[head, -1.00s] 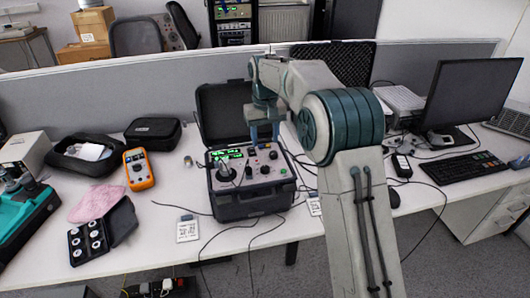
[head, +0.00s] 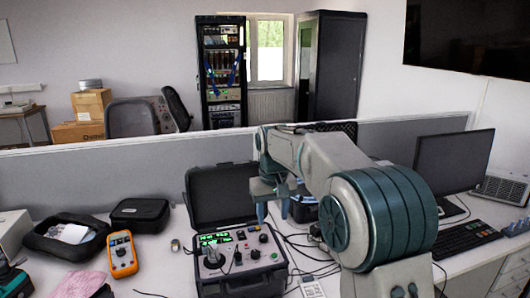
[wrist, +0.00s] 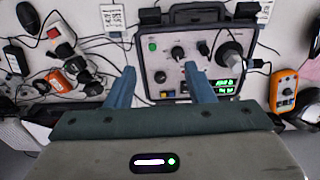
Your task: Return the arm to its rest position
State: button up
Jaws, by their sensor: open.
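My arm reaches over the desk from the right in the head view. My gripper (head: 273,208) hangs with its blue fingers pointing down, above the right rear part of the calibrator case. The wrist view shows its two fingers (wrist: 160,74) apart with nothing between them. The portable calibrator (head: 240,249) is an open black case with knobs, a round dark fixture and lit green displays. Its panel also shows in the wrist view (wrist: 166,92), beyond and between the fingers. The fingers appear clear of the panel.
An orange multimeter (head: 122,255), a black pouch (head: 140,214) and an open black case (head: 45,240) lie left of the calibrator. A monitor (head: 452,170) and keyboard (head: 466,238) stand right. A grey partition (head: 110,171) runs behind the desk. Cables cross the desk.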

jog(key=s+d+r+m+t, duration=0.1)
jog(key=s+d, duration=0.3)
jog(key=s, duration=0.3)
jog(key=s+d+r+m, duration=0.1)
jog(key=s+d, duration=0.3)
jog(key=s, duration=0.2)
jog(key=s+d+f, duration=0.2)
jog(key=s+f, duration=0.1)
jog(key=s, duration=0.5)
jog(key=s+d+f+m+t, duration=0.1)
jog(key=s+d+f, duration=0.2)
jog(key=s, duration=0.5)
jog(key=shift+s+d+f, duration=0.15)
jog(key=shift+d+f, duration=0.05)
jog(key=shift+f, duration=0.25)
